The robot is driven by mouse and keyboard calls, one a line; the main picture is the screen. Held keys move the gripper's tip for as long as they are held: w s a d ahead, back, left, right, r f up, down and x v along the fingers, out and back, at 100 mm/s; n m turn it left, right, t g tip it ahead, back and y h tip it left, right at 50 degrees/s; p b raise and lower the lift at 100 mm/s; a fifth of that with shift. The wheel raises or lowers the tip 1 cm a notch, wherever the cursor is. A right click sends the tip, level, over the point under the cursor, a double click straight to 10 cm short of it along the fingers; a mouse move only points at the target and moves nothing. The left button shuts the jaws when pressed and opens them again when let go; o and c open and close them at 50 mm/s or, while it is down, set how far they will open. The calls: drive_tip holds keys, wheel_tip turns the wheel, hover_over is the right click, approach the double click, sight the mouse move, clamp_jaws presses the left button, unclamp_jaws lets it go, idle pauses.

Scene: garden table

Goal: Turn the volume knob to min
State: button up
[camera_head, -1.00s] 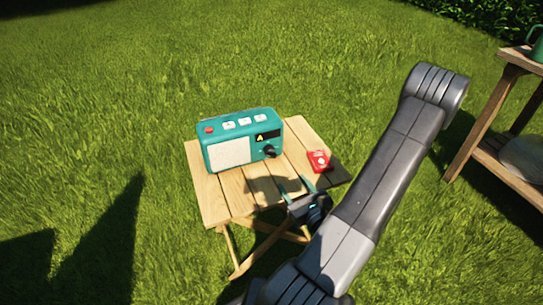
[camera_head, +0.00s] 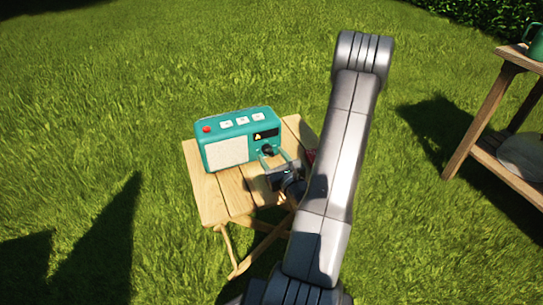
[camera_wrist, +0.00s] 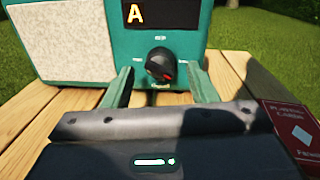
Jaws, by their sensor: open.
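The teal radio (camera_head: 226,133) stands on the wooden folding table, with a pale speaker panel on its left and a small display showing "A" on its right. Its black volume knob (camera_head: 267,150) is low on the front, below the display. In the wrist view the knob (camera_wrist: 159,63) shows a red mark on its lower right side. My gripper (camera_head: 273,158) is open in front of the radio. In the wrist view its two green fingers (camera_wrist: 160,85) point at the radio, one on each side of the knob and a little below it. No contact with the knob is visible.
A red playing-card box (camera_wrist: 293,132) lies on the table just right of my gripper; my arm mostly hides it in the head view. The wooden table (camera_head: 208,196) has bare room at front left. A wooden shelf (camera_head: 487,110) stands at far right.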

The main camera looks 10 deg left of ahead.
drive_tip(key=shift+w+a, duration=0.4)
drive_tip(key=shift+w, duration=0.1)
drive_tip(key=c, duration=1)
drive_tip(key=shift+o, duration=0.2)
